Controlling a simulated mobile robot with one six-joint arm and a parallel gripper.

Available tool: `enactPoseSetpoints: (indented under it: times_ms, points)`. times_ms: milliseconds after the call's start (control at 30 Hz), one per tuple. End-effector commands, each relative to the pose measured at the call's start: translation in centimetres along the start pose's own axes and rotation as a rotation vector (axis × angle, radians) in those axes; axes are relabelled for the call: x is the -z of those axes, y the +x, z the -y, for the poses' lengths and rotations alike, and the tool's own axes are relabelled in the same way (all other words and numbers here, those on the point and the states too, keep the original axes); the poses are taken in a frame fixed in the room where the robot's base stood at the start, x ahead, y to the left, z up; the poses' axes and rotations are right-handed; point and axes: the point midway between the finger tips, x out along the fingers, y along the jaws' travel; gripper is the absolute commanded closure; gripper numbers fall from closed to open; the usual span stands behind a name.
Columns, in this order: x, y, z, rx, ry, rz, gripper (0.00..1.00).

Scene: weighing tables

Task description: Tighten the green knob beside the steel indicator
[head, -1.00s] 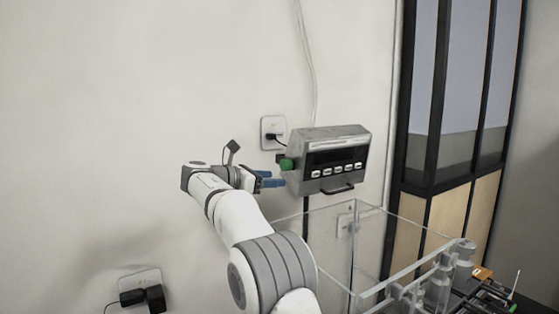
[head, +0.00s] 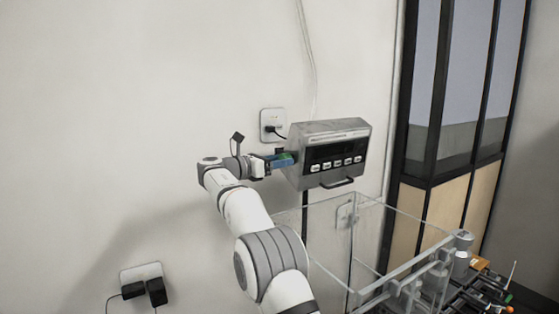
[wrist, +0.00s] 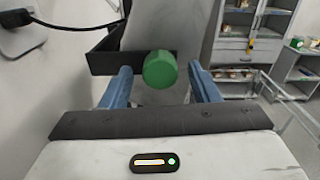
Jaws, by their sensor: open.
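The steel indicator (head: 331,155) is a grey box with a dark display and a row of white buttons, mounted at the wall. The green knob (wrist: 160,70) is on its left side; in the head view my fingers mostly hide it. In the wrist view the knob lies between the two blue fingers of my gripper (wrist: 160,88), with a gap on each side. My gripper (head: 280,160) is open around the knob, level with it in the head view. I cannot tell whether a finger touches it.
A dark bracket (wrist: 104,62) is close behind the knob. A wall socket with a plug (head: 272,124) is above my gripper. A clear-walled box (head: 330,252) stands below the indicator.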

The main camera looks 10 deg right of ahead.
Motion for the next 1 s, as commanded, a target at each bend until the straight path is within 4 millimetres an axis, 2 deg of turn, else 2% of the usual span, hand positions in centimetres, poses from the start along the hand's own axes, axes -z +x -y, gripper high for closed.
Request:
enactPoseSetpoints:
  times_ms: [167,700,1000]
  points:
    - [0.05,0.04,0.01,0.000,0.000,0.000,0.45]
    - [0.02,0.11,0.06,0.002,0.001,0.000,0.88]
    - [0.00,0.15,0.07,0.002,0.033,0.000,0.89]
